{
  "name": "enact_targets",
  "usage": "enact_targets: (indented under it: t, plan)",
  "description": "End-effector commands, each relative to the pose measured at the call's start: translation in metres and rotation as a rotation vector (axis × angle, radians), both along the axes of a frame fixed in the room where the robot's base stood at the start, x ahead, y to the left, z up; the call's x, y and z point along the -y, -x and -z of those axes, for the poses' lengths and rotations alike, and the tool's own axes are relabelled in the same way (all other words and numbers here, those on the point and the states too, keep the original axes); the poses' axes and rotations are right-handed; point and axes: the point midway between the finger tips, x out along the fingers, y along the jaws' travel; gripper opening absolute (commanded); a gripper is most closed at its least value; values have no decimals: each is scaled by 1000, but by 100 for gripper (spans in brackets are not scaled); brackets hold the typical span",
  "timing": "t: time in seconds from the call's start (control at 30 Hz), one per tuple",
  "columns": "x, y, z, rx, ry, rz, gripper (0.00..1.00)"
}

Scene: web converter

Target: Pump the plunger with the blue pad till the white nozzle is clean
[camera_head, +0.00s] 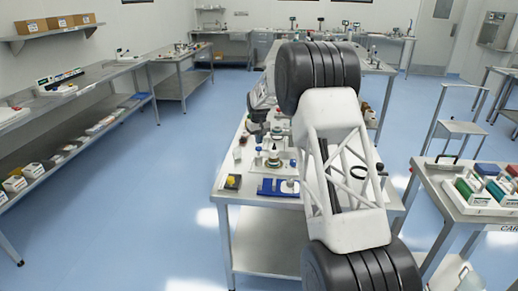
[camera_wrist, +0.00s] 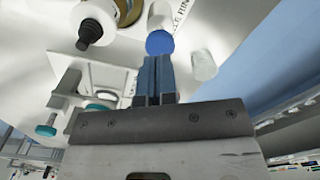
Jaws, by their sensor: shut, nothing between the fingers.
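In the wrist view, my gripper (camera_wrist: 156,62) is shut, its two blue-grey fingers side by side with nothing between them. The blue pad (camera_wrist: 160,42) is right at the fingertips, on the end of a white cylindrical plunger (camera_wrist: 160,15). I cannot tell whether the fingertips touch the pad or stop just short of it. A plain white cylinder (camera_wrist: 202,66) stands to the right of the fingers; I cannot tell whether it is the white nozzle. In the head view, my arm covers part of the bench and the fingertips cannot be made out.
In the wrist view, a white part with a black tip (camera_wrist: 90,33) and a pale bracket with a teal knob (camera_wrist: 46,131) lie left of the fingers. In the head view, a blue tray (camera_head: 268,187) and a yellow-and-black item (camera_head: 233,182) sit near the bench's front edge.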

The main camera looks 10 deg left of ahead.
Motion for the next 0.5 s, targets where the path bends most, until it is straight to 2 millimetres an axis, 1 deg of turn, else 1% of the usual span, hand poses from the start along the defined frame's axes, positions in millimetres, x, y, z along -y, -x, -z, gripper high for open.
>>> enact_targets:
  t: [0.5]
  plan:
    - [0,0,7,0,0,0,0]
